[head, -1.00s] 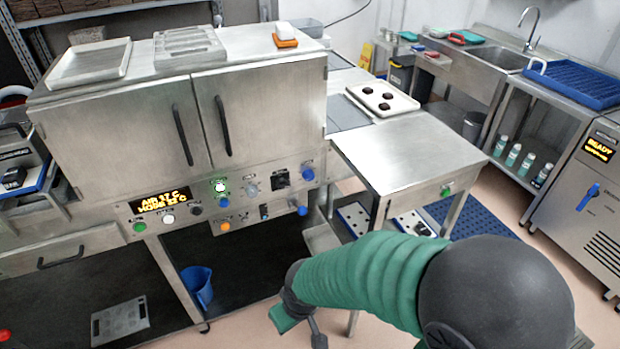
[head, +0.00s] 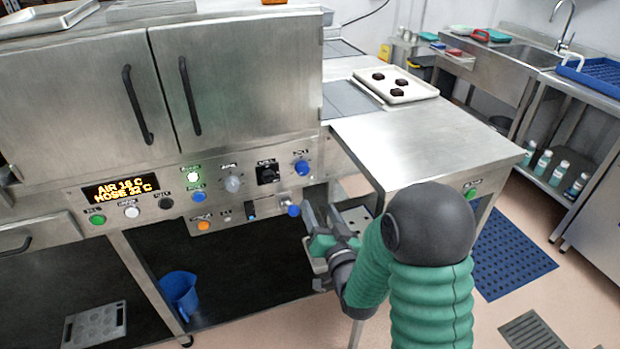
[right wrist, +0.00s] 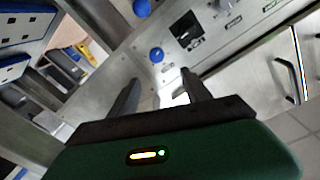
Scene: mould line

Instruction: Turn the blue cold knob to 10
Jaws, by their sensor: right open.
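Two blue knobs sit at the right end of the steel control panel: an upper one (head: 302,168) and a lower one (head: 293,210). Their labels are too small to read, so I cannot tell which is the cold knob or its setting. My right gripper (head: 320,215) is open and empty, just right of the lower blue knob and apart from it. My left gripper is out of view.
The panel display (head: 122,188) reads AIR 16 C, HOSE 32 C. A black switch (head: 267,172) and several buttons are left of the knobs. A blue jug (head: 180,293) is below the panel.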

